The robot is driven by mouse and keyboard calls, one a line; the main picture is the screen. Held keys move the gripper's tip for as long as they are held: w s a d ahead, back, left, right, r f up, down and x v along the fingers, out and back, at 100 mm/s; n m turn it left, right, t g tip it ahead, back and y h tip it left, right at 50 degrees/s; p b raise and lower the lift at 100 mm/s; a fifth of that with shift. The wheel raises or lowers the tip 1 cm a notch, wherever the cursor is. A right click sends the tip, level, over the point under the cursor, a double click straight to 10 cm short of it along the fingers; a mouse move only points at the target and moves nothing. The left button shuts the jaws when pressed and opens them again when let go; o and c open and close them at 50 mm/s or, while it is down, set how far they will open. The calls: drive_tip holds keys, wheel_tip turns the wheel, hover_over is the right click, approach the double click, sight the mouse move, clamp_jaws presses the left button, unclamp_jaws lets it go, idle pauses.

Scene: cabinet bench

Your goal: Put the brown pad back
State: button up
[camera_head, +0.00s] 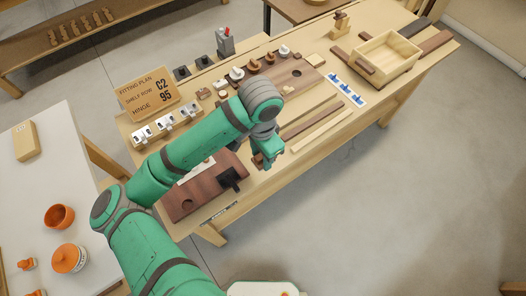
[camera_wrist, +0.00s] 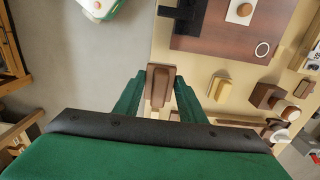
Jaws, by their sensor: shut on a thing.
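My gripper (camera_head: 268,156) is over the bench, at the right end of the dark brown board (camera_head: 196,199). A brown pad (camera_head: 257,160) shows at its fingertips. In the wrist view the brown pad (camera_wrist: 160,76) sits between the two green fingers of my gripper (camera_wrist: 158,98), which are shut on it. The pad looks like a small block with rounded edges, its long side running away from the wrist. Whether it touches the bench cannot be told. The dark brown board (camera_wrist: 225,40) lies beyond it, apart, in the wrist view.
A fitting plan sign (camera_head: 148,93) and a row of white hinge pieces (camera_head: 166,124) stand at the bench's back left. A black bracket (camera_head: 230,178) is on the board. Wooden strips (camera_head: 320,129), a blue-marked card (camera_head: 346,89) and an open wooden box (camera_head: 382,58) lie farther right.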

drive_tip(key=w+f, duration=0.2)
drive_tip(key=f, duration=0.1)
drive_tip(key=w+f, duration=0.3)
drive_tip(key=shift+w+d, duration=0.15)
drive_tip(key=shift+w, duration=0.2)
drive_tip(key=shift+f, duration=1.65)
drive_tip(key=o, duration=1.2)
drive_tip(key=shift+f, duration=0.15)
drive_tip(key=shift+o, duration=0.2)
